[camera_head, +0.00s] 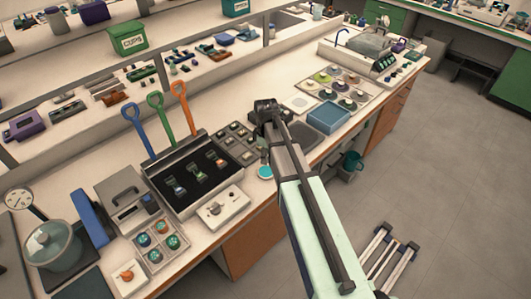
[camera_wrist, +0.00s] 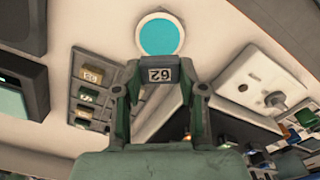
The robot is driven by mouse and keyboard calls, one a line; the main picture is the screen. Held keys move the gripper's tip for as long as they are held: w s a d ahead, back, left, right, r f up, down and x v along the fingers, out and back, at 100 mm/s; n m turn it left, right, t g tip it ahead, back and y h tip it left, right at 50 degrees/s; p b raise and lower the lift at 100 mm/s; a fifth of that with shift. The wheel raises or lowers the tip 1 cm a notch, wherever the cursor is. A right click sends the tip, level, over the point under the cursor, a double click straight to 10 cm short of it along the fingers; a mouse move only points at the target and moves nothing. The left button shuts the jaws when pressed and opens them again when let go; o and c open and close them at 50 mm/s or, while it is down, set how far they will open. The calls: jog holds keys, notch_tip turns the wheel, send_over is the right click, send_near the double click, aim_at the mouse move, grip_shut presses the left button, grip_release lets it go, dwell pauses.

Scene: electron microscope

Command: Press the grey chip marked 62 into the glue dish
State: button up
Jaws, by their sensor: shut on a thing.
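The grey chip marked 62 (camera_wrist: 160,74) is pinched between the fingertips of my gripper (camera_wrist: 160,80) in the wrist view, its number facing the camera. The glue dish (camera_wrist: 159,36), a round teal pool with a white rim, lies just beyond the chip in that view. A gap shows between the chip and the teal surface in the picture; the height between them I cannot tell. In the head view the glue dish (camera_head: 265,172) sits near the bench's front edge, and my gripper (camera_head: 264,156) points down just above it. The chip cannot be made out there.
A grey tray (camera_wrist: 74,74) of numbered chips lies left of the dish in the wrist view. A white box with a knob (camera_wrist: 259,85) lies to the right. In the head view, a black panel with small vials (camera_head: 190,178) stands left, and a blue bin (camera_head: 328,117) right.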

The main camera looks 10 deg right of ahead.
aim_at(266, 171)
jog(key=shift+f+b, duration=1.8)
jog(key=shift+f, duration=1.4)
jog(key=shift+f, duration=0.5)
jog(key=shift+r, duration=0.1)
jog(key=shift+r+p, duration=2.1)
jog(key=shift+r, duration=1.6)
